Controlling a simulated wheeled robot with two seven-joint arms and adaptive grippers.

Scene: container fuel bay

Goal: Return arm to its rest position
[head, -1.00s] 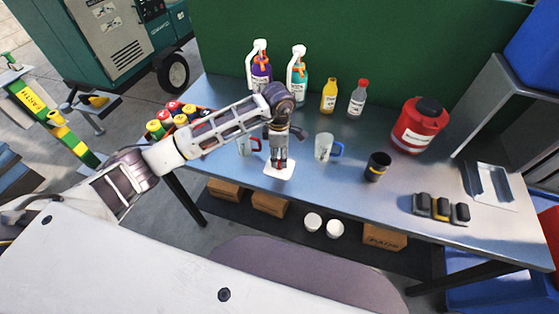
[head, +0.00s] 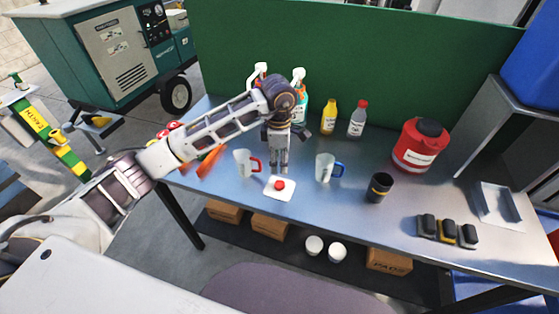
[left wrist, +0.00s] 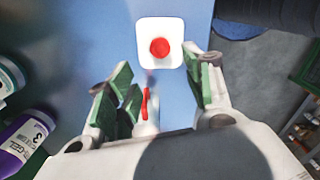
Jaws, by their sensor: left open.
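My left gripper (head: 279,168) hangs fingers-down over the workbench, open and empty. In the head view its tips show just behind a white square pad (head: 270,193) with a round red piece (head: 280,185) on it. In the left wrist view the pad (left wrist: 143,62) and the red piece (left wrist: 160,47) lie beyond the open fingers (left wrist: 165,88), apart from them. A white mug with a red handle (head: 243,162) stands left of the gripper; its red handle (left wrist: 146,103) shows between the fingers in the wrist view. My right gripper is not in view.
A blue-handled mug (head: 324,168) and black cup (head: 379,188) stand right of the gripper. Spray bottles (head: 300,85), partly hidden by my arm, and small bottles (head: 329,117) stand behind. A red canister (head: 419,146) is farther right. A green panel (head: 350,60) backs the bench.

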